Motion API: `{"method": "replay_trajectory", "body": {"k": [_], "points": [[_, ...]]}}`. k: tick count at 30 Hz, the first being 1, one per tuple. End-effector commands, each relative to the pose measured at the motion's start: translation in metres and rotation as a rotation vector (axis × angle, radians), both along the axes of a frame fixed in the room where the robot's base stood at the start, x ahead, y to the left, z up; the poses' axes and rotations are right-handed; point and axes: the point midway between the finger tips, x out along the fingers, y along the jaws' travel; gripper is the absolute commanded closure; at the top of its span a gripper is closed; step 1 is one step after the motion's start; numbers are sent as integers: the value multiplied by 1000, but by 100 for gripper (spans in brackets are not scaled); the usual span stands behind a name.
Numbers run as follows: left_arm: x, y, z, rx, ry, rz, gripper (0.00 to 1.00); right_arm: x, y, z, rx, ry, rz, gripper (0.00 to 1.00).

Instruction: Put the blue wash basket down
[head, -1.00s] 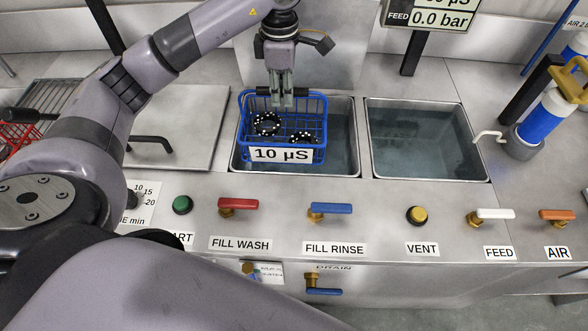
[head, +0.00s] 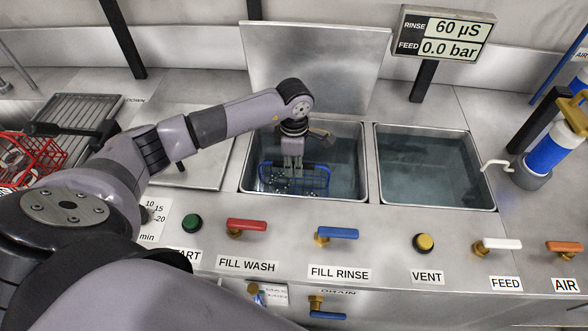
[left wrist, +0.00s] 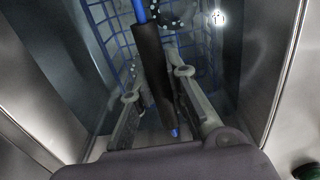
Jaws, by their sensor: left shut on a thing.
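The blue wash basket (head: 322,178), a wire basket, is down inside the left tank (head: 365,170), below its rim and at least partly in the water. Small dark rings with white dots lie in it. My left gripper (head: 293,164) reaches down into this tank. In the left wrist view, my left gripper (left wrist: 160,95) is shut on the black grip of the basket's handle (left wrist: 152,65), and the blue wires (left wrist: 105,45) show beyond it. I cannot tell whether the basket touches the tank floor. My right gripper is not in view.
A water-filled right tank (head: 435,165) is empty of baskets. A raised lid (head: 315,60) stands behind the left tank. A red basket (head: 40,150) is at the far left. Coloured valve handles line the front, including the blue one (head: 338,233). A display (head: 443,38) reads 60 µS.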

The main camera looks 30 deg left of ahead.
Motion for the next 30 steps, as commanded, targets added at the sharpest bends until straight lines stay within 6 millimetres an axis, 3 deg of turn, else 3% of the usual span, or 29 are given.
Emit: {"method": "replay_trajectory", "body": {"k": [5, 15, 16, 25, 30], "points": [[0, -1, -24, -1, 0, 0, 100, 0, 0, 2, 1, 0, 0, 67], [1, 0, -28, 0, -2, 0, 100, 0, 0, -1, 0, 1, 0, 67], [0, 0, -29, 0, 0, 0, 84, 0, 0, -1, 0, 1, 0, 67], [0, 0, -28, 0, 1, 0, 65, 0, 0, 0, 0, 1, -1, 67], [0, 0, -28, 0, 1, 0, 65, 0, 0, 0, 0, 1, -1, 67]]}}
